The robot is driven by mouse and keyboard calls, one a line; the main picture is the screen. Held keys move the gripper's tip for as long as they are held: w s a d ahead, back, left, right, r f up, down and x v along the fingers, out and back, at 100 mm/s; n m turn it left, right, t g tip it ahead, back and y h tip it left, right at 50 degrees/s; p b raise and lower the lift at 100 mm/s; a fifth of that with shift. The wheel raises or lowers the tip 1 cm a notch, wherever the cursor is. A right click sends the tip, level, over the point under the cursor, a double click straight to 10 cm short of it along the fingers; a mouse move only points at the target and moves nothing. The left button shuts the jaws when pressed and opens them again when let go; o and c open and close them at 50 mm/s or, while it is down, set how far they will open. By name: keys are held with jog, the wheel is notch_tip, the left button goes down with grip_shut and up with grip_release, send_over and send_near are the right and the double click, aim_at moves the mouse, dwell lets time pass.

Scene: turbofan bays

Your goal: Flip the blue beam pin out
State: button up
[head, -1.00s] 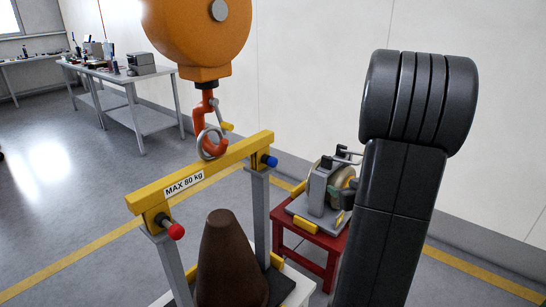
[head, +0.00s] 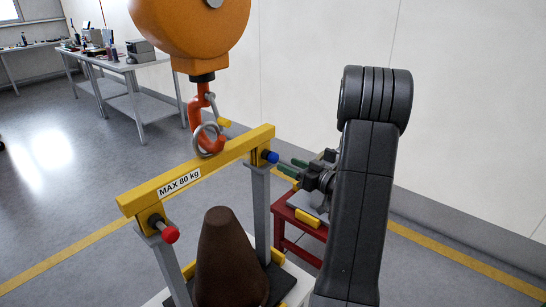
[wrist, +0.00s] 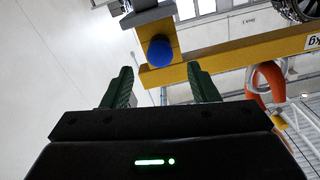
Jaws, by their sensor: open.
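The blue beam pin (head: 270,156) sits at the right end of the yellow beam (head: 200,172), which is marked MAX 80 kg. In the wrist view the pin's round blue head (wrist: 159,52) shows ahead of my gripper, between the lines of the two fingers and a little beyond their tips. My gripper (wrist: 160,78) is open with green fingers and nothing between them. In the head view my gripper (head: 290,165) is just right of the blue pin, apart from it as far as I can tell. The red pin (head: 170,235) is at the beam's left end.
An orange hoist (head: 195,40) hangs above, its hook (head: 203,130) through a ring on the beam. A brown cone (head: 225,260) stands beneath the beam between grey posts (head: 262,210). A red stand (head: 300,215) is behind my arm. A grey bench (head: 130,85) stands at the back left.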

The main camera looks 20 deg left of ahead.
aim_at(277, 159)
jog(key=p+x, duration=0.1)
jog(key=x, duration=0.6)
jog(key=shift+w+a, duration=0.15)
jog(key=shift+a, duration=0.15)
jog(key=shift+c, duration=0.2)
grip_shut()
jog(key=shift+b+v, duration=0.5)
jog(key=shift+v, duration=1.4)
jog(key=shift+a+f, duration=0.1)
jog(key=shift+o, duration=0.2)
grip_release()
jog(key=shift+d, duration=0.2)
jog(key=b+v, duration=0.1)
jog(key=v, duration=1.2)
jog(key=shift+s+d+b, duration=0.2)
jog(key=shift+d+b, duration=0.1)
jog(key=shift+b, duration=0.05)
